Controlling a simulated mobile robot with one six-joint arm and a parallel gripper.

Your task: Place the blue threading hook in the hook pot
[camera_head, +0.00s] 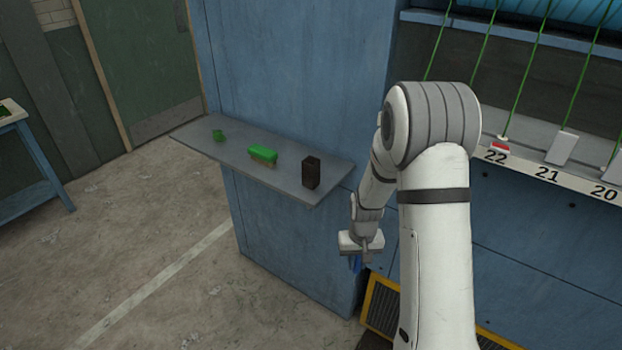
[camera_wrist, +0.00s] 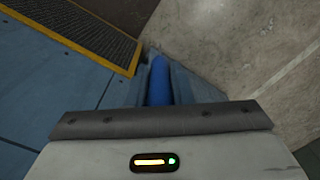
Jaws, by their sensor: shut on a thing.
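My gripper (camera_head: 361,252) hangs low in front of the blue wall panel, below and to the right of the shelf. It is shut on the blue threading hook (camera_wrist: 159,82), whose blue handle shows between the fingers in the wrist view. In the head view only a bit of blue (camera_head: 355,264) shows under the gripper, and the hook's far end cannot be made out. A dark, square, open-topped pot (camera_head: 311,173), which looks like the hook pot, stands upright near the right end of the shelf. My gripper is apart from it.
The grey shelf (camera_head: 228,153) also carries a green-topped block (camera_head: 262,154) and a small green item (camera_head: 218,135). A numbered rail (camera_head: 546,174) with green strands is at right. A yellow-edged grate (camera_head: 381,306) lies below my gripper.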

